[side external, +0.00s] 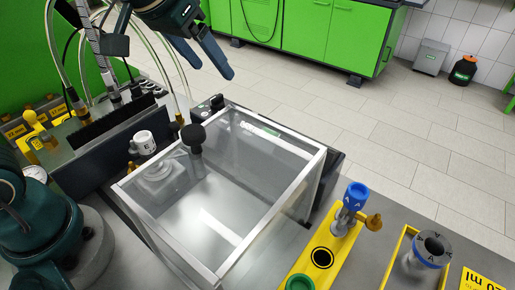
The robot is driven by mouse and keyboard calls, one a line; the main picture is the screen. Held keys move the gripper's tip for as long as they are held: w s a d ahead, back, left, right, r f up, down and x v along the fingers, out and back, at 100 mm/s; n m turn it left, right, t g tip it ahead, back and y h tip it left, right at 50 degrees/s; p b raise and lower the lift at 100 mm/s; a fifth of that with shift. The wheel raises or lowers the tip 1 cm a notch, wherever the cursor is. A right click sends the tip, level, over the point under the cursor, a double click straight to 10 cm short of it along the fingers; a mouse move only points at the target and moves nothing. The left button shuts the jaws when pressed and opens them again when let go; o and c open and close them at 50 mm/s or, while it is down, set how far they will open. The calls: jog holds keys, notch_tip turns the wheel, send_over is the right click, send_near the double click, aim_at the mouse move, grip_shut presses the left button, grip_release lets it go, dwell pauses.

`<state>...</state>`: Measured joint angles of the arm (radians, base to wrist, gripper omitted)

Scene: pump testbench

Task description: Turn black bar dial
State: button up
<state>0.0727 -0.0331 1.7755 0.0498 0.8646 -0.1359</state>
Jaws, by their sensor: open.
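A small black dial (217,102) with what looks like a raised bar sits on a dark housing at the back corner of the clear box. It is small in the side external view, and I cannot read its exact setting. My gripper (212,71) is at the top of the view. Its two dark blue fingers are apart, point down and to the right, and hold nothing. The gripper appears above the dial and clear of it.
A clear box (318,155) with a black round knob (192,138) fills the middle. A yellow stand (322,257) with a blue-capped part (356,194) is at the front right.

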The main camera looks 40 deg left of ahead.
jog(key=g, duration=0.1)
send_near(244, 110)
jog(key=w, duration=0.2)
jog(key=shift+g, duration=0.3)
jog(key=shift+s+f+x, duration=0.1)
jog(key=shift+s+x, duration=0.1)
jog(key=shift+x, duration=1)
jog(key=shift+s+f+x, duration=0.1)
jog(key=shift+s+x, duration=0.1)
jog(key=shift+x, duration=1)
jog(key=shift+s+f+x, duration=0.1)
jog(key=shift+s+x, duration=0.1)
jog(key=shift+x, duration=1.05)
jog(key=shift+c, duration=0.3)
grip_shut()
jog(key=shift+m, duration=0.3)
